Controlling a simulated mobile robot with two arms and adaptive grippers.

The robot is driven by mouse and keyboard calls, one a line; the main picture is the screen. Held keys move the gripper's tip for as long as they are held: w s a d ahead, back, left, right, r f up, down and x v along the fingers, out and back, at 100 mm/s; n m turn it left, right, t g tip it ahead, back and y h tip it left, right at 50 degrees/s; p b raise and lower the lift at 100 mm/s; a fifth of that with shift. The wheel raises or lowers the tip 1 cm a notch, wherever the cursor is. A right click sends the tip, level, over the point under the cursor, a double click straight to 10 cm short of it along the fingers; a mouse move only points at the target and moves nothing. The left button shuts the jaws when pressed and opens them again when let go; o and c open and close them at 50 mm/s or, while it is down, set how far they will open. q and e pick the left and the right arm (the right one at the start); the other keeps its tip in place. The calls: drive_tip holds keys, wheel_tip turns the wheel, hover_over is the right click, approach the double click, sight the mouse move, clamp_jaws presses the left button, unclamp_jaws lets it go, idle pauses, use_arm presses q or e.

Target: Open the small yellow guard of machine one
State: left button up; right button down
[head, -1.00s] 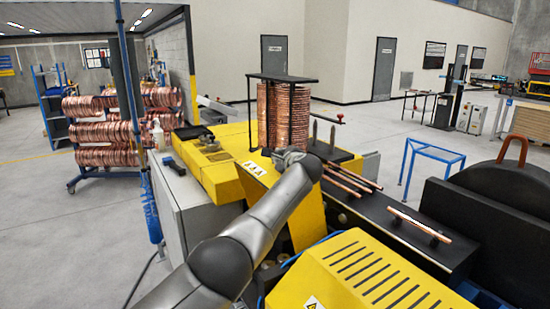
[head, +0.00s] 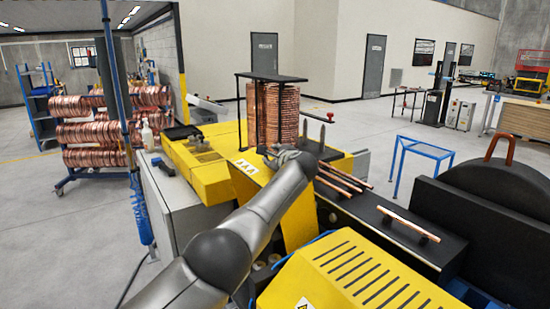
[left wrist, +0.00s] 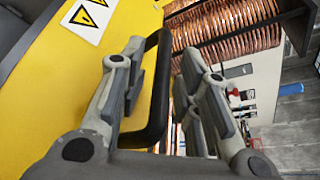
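The small yellow guard (head: 300,217) is a tilted panel with warning triangles on the machine's front, partly hidden behind my left arm. It fills the left of the left wrist view (left wrist: 70,95). A black bar handle (left wrist: 157,95) stands out from its edge. My left gripper (head: 280,156) is at the guard's upper edge. In the left wrist view its fingers (left wrist: 165,85) are apart, with the handle between them, nearer the left finger. I cannot tell whether that finger touches it. The guard looks closed. My right gripper is not in view.
A copper coil (head: 283,112) stands behind the guard under a black frame (head: 272,77). Copper tubes (head: 345,181) lie on the dark bench to the right. A larger slotted yellow cover (head: 350,275) is close in front. Open floor lies to the left.

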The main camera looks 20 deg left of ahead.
use_arm(q)
drive_tip(key=shift+f, duration=0.2)
drive_tip(key=shift+s+d+r, duration=0.2)
drive_tip(key=shift+s+d, duration=0.05)
drive_tip(key=shift+s, duration=0.05)
drive_tip(key=shift+v, duration=5.6)
drive_tip(key=shift+a, duration=0.1)
drive_tip(key=shift+c, duration=0.4)
